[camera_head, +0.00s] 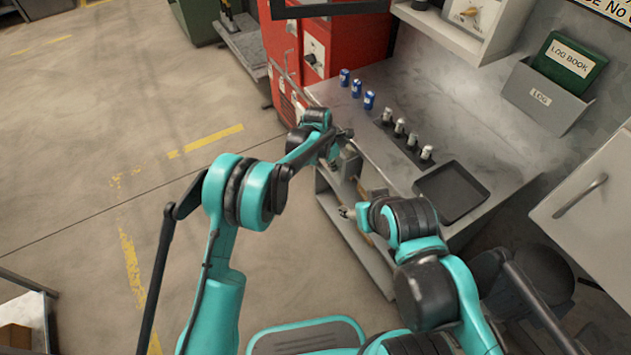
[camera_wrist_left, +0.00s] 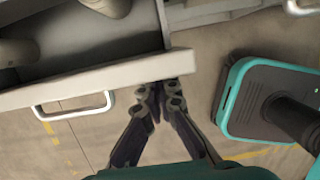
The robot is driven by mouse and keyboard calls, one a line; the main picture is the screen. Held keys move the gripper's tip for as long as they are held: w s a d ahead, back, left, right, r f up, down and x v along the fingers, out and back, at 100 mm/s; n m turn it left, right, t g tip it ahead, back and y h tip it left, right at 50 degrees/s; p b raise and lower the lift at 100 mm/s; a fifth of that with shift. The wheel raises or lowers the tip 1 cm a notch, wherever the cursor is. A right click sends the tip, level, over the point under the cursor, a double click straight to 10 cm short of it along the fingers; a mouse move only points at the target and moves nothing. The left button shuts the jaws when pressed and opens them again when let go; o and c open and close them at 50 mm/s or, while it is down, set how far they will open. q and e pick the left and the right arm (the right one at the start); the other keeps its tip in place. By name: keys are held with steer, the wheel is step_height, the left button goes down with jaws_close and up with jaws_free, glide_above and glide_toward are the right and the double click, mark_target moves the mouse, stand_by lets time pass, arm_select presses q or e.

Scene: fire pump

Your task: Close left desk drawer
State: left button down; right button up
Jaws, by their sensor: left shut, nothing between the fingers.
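The left desk drawer is open, and its pale front panel (camera_wrist_left: 100,82) crosses the left wrist view with a white handle (camera_wrist_left: 75,106) on its outer face. In the head view the pulled-out drawer (camera_head: 335,205) is partly hidden by my arms. My left gripper (camera_wrist_left: 157,92) is shut and empty, its tips at the outer face of the panel, right of the handle; touching cannot be told for sure. In the head view my left gripper (camera_head: 345,134) is by the desk's front edge. My right gripper (camera_head: 348,212) is over the drawer area; its fingers are too small to judge.
The desk top (camera_head: 440,110) holds blue cans (camera_head: 356,88), several small bottles (camera_head: 400,128) and a dark tray (camera_head: 451,192). Rounded objects (camera_wrist_left: 20,52) lie inside the drawer. A red cabinet (camera_head: 330,45) stands behind. Open floor (camera_head: 110,130) lies to the left.

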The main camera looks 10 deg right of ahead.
arm_select(q)
steer(key=d, duration=0.2)
steer(key=w+d, duration=0.1)
steer(key=d, duration=0.1)
steer(key=w+d, duration=0.1)
steer(key=d, duration=0.1)
steer(key=shift+w+d, duration=0.25)
steer(key=shift+d, duration=0.1)
arm_select(e)
steer(key=shift+a+r, duration=0.1)
steer(key=shift+r, duration=0.2)
arm_select(q)
steer(key=shift+d, duration=0.1)
